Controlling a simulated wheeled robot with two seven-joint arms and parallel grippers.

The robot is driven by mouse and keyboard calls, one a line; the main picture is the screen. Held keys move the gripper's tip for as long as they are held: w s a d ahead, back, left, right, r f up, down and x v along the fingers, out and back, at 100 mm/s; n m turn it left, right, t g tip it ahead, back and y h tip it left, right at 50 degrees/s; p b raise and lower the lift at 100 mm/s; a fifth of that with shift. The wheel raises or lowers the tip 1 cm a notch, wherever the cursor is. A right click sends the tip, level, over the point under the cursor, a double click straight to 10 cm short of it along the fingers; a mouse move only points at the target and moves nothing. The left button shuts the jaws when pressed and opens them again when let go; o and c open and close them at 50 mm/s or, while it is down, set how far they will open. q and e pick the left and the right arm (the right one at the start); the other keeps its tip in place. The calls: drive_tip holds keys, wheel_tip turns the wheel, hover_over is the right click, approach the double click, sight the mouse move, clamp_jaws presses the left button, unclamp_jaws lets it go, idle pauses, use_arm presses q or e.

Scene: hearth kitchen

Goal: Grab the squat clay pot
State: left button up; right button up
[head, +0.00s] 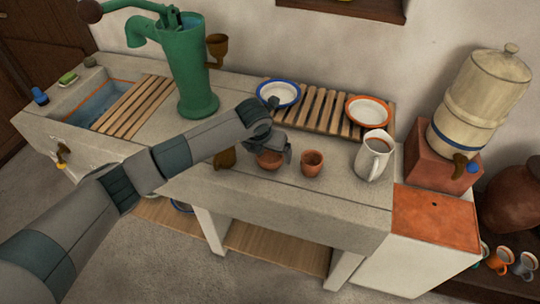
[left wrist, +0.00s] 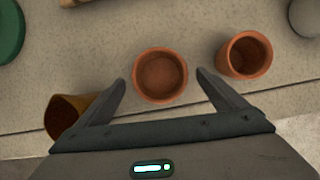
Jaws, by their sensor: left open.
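The squat clay pot (head: 268,161) is a low, wide terracotta pot near the front edge of the stone counter. In the left wrist view the pot (left wrist: 160,75) lies between and just ahead of my left gripper's fingertips. My left gripper (head: 270,146) is open above the pot and hides part of it in the head view. A narrower, taller clay pot (head: 312,163) stands to the right, also seen in the left wrist view (left wrist: 245,55). My right gripper is in neither view.
A brown vessel (head: 225,159) stands close left of the squat pot. A white pitcher (head: 373,155) stands to the right. Behind are a slatted rack (head: 321,108), a blue-rimmed bowl (head: 278,93), an orange-rimmed bowl (head: 367,111) and a green pump (head: 190,65).

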use_arm(q)
drive_tip(key=shift+x, duration=1.2)
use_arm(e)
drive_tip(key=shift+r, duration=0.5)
use_arm(q)
drive_tip(key=c, duration=1.3)
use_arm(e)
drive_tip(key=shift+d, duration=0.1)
use_arm(q)
drive_tip(key=shift+o, duration=0.2)
drive_tip(key=shift+r, duration=0.15)
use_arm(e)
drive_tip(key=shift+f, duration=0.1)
